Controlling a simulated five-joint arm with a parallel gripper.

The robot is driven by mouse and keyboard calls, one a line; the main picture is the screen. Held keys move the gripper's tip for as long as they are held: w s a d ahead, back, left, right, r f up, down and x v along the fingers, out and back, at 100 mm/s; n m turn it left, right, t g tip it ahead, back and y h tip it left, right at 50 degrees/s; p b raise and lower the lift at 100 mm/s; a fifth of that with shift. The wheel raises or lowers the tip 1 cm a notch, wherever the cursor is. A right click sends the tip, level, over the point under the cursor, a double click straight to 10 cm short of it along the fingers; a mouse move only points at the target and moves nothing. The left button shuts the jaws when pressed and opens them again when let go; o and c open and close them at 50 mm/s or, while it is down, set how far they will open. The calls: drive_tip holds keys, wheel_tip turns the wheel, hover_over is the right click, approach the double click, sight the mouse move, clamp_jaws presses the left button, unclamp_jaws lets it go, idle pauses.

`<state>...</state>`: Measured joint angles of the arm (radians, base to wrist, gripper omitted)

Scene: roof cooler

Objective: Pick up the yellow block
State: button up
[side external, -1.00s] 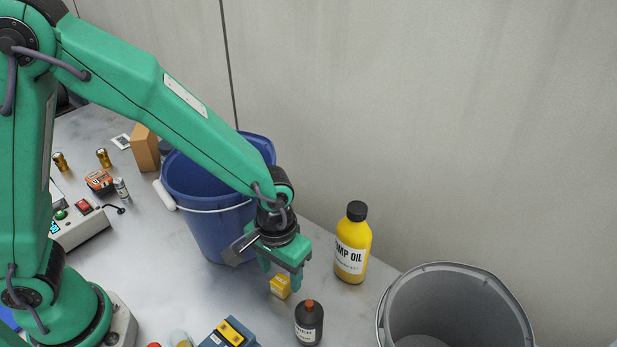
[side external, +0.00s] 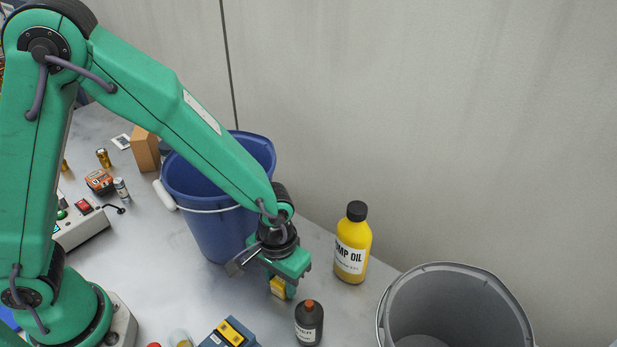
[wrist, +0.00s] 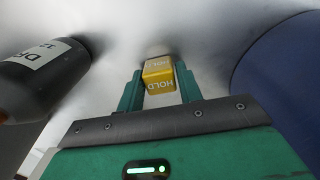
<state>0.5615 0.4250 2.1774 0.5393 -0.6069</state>
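The yellow block (side external: 277,287) is a small cube marked HOLD. It sits low between the fingers of my gripper (side external: 280,286), at or very near the table top. In the side view, part of the block is hidden by the fingers.
A dark bottle with an orange cap (side external: 309,323) stands close in front. A yellow oil bottle (side external: 352,245) is to the right, a blue bucket (side external: 217,225) close behind left. A grey bucket (side external: 455,300) is at right, a blue-and-yellow item (side external: 228,334) at the front.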

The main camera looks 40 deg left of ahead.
sight(280, 284)
drive_tip(key=c, duration=0.5)
drive_tip(key=shift+r, duration=0.1)
drive_tip(key=shift+r, duration=0.8)
drive_tip(key=r, duration=0.3)
drive_tip(key=shift+s+d, duration=0.25)
drive_tip(key=shift+s, duration=0.15)
drive_tip(key=s+d+r, duration=0.4)
drive_tip(key=s+r, duration=0.2)
drive_tip(key=s, duration=0.3)
drive_tip(key=shift+s+d, duration=0.3)
drive_tip(key=shift+d, duration=0.1)
drive_tip(key=shift+r, duration=0.1)
